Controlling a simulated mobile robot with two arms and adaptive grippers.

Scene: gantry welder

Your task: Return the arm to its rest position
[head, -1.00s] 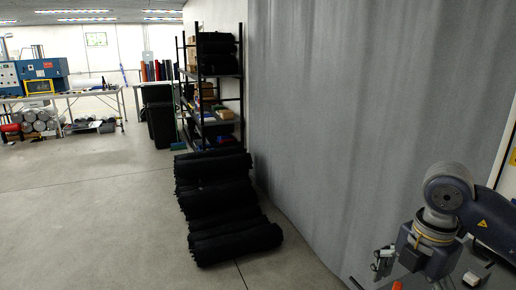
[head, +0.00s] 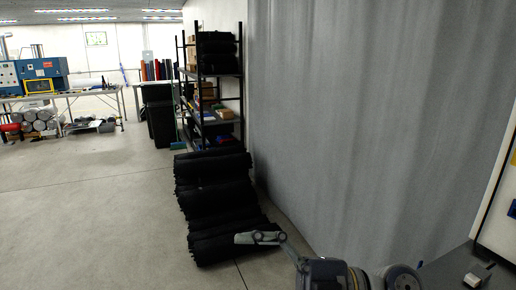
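My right arm comes in from the bottom right, low in the head view. Its gripper (head: 245,238) points left, in front of the lowest black rolls in the picture. I see the grey finger parts from the side, and they overlap, so the opening between them does not show. No held object is visible at the fingertips. My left gripper is out of view.
A stack of black rolls (head: 213,190) lies on the floor at centre. A grey curtain (head: 350,120) spans the right side. A dark work surface (head: 450,272) with small items is at bottom right. A black shelf (head: 215,75) stands behind. The floor at left (head: 90,210) is clear.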

